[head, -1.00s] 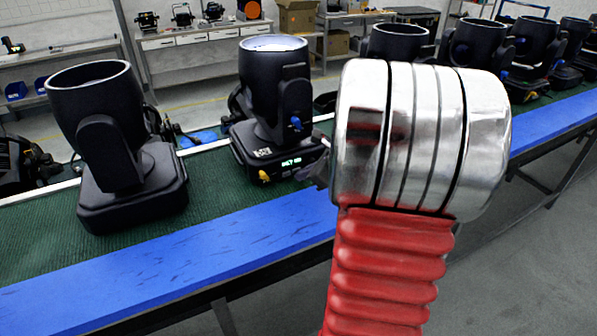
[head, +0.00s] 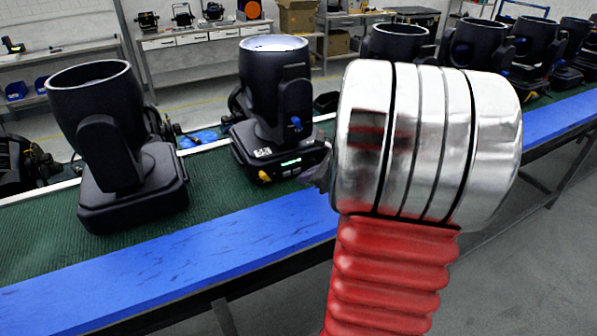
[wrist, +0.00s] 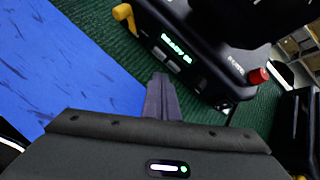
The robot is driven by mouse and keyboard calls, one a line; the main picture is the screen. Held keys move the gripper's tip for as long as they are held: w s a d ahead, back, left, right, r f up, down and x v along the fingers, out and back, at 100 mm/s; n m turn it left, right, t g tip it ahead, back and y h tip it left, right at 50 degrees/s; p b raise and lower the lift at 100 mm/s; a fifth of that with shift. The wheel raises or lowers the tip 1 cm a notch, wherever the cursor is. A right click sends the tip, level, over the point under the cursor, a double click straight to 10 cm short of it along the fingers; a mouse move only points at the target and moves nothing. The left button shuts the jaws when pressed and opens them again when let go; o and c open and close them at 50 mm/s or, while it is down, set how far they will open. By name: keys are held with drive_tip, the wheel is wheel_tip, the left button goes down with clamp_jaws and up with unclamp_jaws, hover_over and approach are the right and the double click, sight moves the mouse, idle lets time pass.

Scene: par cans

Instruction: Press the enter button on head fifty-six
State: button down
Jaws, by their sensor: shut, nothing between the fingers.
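The moving head with a lit display (head: 290,163) stands on the green belt left of my arm. In the wrist view its black base (wrist: 195,50) carries a lit display (wrist: 176,48) with small green text, too blurred to read surely, and small grey buttons (wrist: 166,60) just below it. A red part (wrist: 258,76) and a yellow part (wrist: 124,16) sit at its ends. My gripper (wrist: 160,80) is shut and empty, its tips just short of the panel by the buttons; I cannot tell whether they touch. In the head view my arm partly hides the gripper (head: 318,178).
Another moving head (head: 110,130) stands to the left, and several more stand in a row to the right (head: 475,45). A blue rail (head: 170,255) runs along the belt's (head: 225,205) near edge. Benches with lamps (head: 190,38) stand behind.

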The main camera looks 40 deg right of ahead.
drive_tip(key=shift+s, duration=0.15)
drive_tip(key=shift+s+a, duration=0.25)
drive_tip(key=shift+s, duration=0.5)
drive_tip(key=shift+s+a, duration=0.25)
drive_tip(key=shift+s, duration=0.55)
drive_tip(key=shift+s+a, duration=0.25)
drive_tip(key=shift+s, duration=0.5)
